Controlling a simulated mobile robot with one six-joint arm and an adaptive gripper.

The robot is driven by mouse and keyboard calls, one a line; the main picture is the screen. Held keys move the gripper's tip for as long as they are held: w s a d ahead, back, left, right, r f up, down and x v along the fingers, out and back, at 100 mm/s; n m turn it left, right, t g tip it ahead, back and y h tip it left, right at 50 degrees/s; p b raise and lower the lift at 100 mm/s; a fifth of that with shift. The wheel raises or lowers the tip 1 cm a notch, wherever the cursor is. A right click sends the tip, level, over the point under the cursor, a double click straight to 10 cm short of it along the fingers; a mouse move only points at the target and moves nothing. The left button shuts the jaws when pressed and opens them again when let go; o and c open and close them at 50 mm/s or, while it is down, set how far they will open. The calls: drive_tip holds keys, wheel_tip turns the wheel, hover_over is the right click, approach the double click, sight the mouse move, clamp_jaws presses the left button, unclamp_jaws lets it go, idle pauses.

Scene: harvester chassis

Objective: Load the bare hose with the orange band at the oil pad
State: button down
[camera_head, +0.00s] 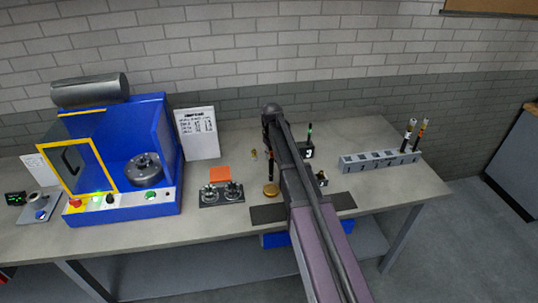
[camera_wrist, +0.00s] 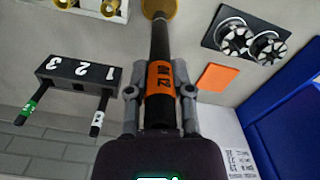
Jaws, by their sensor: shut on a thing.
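In the wrist view, my gripper (camera_wrist: 160,95) is shut around a black hose with an orange band (camera_wrist: 159,82); the band's printed lettering is partly readable. The hose's far end (camera_wrist: 158,40) lies over a round amber pad (camera_wrist: 158,8) at the top edge; whether it touches cannot be told. In the head view, the hose (camera_head: 270,166) stands roughly upright above the same amber pad (camera_head: 271,191). My arm hides most of my gripper there.
A black block numbered 1 to 3 (camera_wrist: 80,72) holds green- and white-banded hoses. A twin-chuck fixture (camera_head: 222,194) and orange square (camera_head: 219,174) lie left, near the blue machine (camera_head: 150,125). A slotted grey rack (camera_head: 380,162) stands right.

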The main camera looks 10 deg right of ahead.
drive_tip(key=shift+r+p, duration=0.4)
drive_tip(key=shift+r, duration=0.25)
drive_tip(key=shift+f, duration=0.1)
